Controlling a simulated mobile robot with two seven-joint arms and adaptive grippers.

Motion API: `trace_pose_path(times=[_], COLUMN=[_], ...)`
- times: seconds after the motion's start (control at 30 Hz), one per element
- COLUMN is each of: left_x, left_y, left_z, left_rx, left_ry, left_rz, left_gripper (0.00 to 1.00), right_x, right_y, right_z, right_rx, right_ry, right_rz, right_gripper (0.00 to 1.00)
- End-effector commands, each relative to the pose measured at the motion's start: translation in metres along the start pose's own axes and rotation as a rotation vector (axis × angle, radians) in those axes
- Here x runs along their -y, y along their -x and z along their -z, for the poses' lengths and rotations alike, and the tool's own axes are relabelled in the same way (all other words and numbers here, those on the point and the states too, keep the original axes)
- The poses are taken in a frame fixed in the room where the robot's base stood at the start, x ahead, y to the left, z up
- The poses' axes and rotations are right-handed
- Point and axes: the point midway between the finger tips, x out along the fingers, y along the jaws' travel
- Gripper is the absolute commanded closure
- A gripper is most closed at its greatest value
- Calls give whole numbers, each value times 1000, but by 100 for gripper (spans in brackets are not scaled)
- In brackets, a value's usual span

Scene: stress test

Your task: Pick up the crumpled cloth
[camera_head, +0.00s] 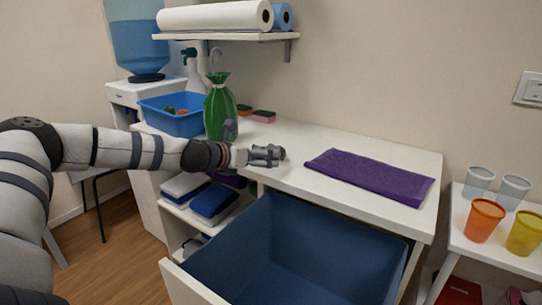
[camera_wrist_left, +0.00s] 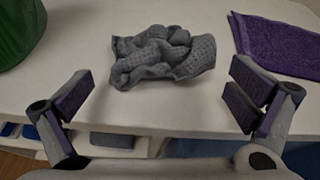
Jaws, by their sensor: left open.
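The crumpled cloth (camera_wrist_left: 162,56) is grey, textured and bunched in a loose heap on the white table top. In the left wrist view it lies ahead of my left gripper (camera_wrist_left: 162,92), roughly centred between the spread fingers and beyond their tips. The gripper is open with nothing between its purple-padded fingers. In the head view my left gripper (camera_head: 248,155) is at the table's front edge, just right of the green bag. The small grey shapes at its end are hard to tell apart there. My right gripper is not in view.
A green bag (camera_head: 221,108) and a blue bin (camera_head: 172,122) stand to the left. A folded purple towel (camera_head: 370,177) lies to the right. An open blue-lined drawer (camera_head: 290,255) juts out below the table top. Cups stand on a side table at far right.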

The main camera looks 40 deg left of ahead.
Motion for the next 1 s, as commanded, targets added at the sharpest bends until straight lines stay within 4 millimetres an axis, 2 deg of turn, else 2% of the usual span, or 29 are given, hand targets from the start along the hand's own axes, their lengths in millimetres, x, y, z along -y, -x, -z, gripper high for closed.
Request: trace_pose_path(times=[0.03, 0.1, 0.2, 0.43, 0.53, 0.87, 0.93, 1.0], left_x=[-1, -1, -1, 0, 0, 1, 2, 5], left_y=[-16, -29, -39, -38, -37, -36, -32, -24], left_z=[10, 11, 7, -2, -3, -4, -15, -36], left_rx=[-17, -19, -13, -1, -1, 0, 5, 15], left_ry=[-6, -5, -2, 1, 1, 1, 1, 1], left_rz=[-4, -4, -3, 0, 0, 0, 1, 2], left_gripper=[0, 0, 0, 0, 22, 23, 23, 23], right_x=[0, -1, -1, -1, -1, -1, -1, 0], right_y=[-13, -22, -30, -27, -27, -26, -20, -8], right_z=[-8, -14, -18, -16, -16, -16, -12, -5], right_rx=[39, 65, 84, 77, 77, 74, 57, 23], right_ry=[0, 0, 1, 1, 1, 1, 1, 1], right_rz=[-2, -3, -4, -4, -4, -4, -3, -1], right_gripper=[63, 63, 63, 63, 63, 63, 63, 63])
